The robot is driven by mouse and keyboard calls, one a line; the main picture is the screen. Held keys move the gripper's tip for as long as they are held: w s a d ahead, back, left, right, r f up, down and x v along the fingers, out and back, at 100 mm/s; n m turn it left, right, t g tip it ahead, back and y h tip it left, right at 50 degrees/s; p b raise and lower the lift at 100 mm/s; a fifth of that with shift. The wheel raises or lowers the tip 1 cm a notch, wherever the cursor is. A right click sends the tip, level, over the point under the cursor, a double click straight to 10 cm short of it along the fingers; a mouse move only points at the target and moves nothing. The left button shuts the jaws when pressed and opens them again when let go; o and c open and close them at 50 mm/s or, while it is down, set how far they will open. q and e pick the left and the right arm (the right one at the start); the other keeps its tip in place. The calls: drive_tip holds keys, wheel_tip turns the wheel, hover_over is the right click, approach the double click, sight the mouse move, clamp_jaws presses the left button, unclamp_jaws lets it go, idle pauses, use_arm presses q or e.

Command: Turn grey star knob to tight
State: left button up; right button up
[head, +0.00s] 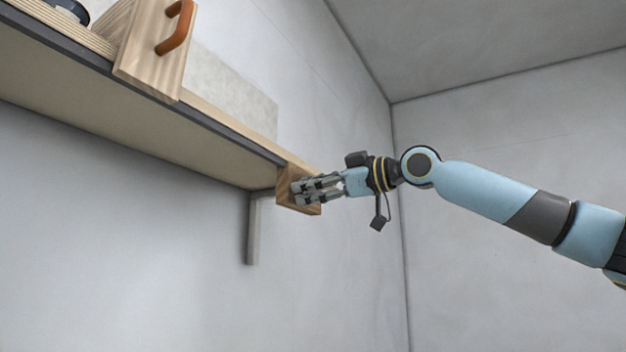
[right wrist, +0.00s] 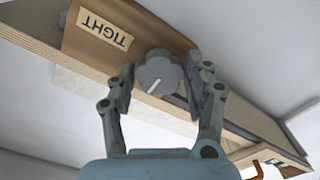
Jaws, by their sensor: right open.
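The grey star knob (right wrist: 158,75) sits on a wooden block (right wrist: 72,42) in the right wrist view. A short white line on its face slants toward the lower left. A pale label reading TIGHT (right wrist: 103,28) is on the block, above and left of the knob, and appears upside down. My right gripper (right wrist: 160,66) is open, with one finger on each side of the knob; I cannot tell if they touch it. In the head view, my right gripper (head: 297,193) is in front of the block (head: 310,208) at the shelf's end and hides the knob. My left gripper is out of view.
A long shelf (head: 130,130) with a dark edge runs along the grey wall, with a grey bracket (head: 252,230) below. A wooden piece with an orange handle (head: 175,27) stands on the shelf at upper left. The space below the shelf is clear apart from the bracket.

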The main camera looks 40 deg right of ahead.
drive_tip(key=c, duration=0.8)
drive_tip(key=shift+m, duration=0.4)
drive_tip(key=shift+d+m+b, duration=0.2)
drive_tip(key=shift+m+b, duration=0.95)
drive_tip(key=shift+m, duration=7.35)
